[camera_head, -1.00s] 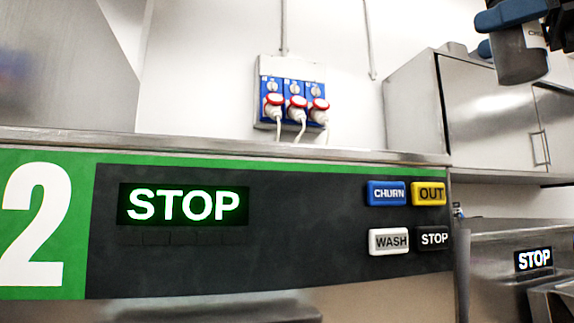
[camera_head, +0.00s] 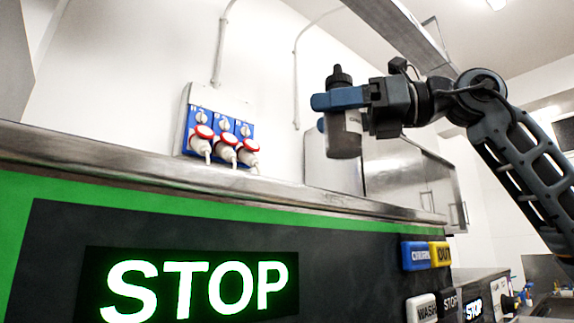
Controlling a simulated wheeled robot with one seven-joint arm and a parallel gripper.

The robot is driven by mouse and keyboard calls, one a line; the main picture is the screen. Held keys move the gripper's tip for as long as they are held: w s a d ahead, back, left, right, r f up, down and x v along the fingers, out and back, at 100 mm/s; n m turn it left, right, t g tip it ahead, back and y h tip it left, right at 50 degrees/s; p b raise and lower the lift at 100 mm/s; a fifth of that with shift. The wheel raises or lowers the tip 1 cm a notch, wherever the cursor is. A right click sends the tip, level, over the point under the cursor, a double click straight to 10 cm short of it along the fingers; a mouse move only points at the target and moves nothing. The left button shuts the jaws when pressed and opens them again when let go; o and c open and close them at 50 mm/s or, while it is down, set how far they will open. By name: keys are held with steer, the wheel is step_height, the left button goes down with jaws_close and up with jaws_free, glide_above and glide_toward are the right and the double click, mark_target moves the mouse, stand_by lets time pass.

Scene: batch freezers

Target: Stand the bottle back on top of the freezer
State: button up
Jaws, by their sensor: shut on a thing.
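A grey bottle (camera_head: 343,140) with a dark pointed cap is upright in my gripper (camera_head: 345,100). The gripper's blue fingers are shut around its upper part. The bottle hangs above the freezer's steel top edge (camera_head: 240,192), toward its right part; from this low angle I cannot tell whether it is over the top or in front of it. A gap shows between the bottle's base and the edge. The freezer's front carries a green-lit STOP display (camera_head: 195,288). Its top surface is hidden by the low view.
A blue CHURN button (camera_head: 416,256), a yellow OUT button (camera_head: 440,253) and a white WASH button (camera_head: 421,307) sit on the freezer's front. Blue sockets with red plugs (camera_head: 228,141) are on the wall behind. A steel cabinet (camera_head: 400,175) hangs behind the bottle.

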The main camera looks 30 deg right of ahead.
steer(key=w+a+f, duration=0.1)
steer(key=a+f, duration=0.1)
steer(key=w+a+f+p, duration=0.1)
steer(key=a+f, duration=0.1)
steer(key=a+f+p, duration=0.1)
steer(key=f, duration=0.2)
steer(key=shift+w+a, duration=0.4)
steer(key=shift+f, duration=0.45)
steer(key=shift+f, duration=0.2)
steer(key=o, duration=1.2)
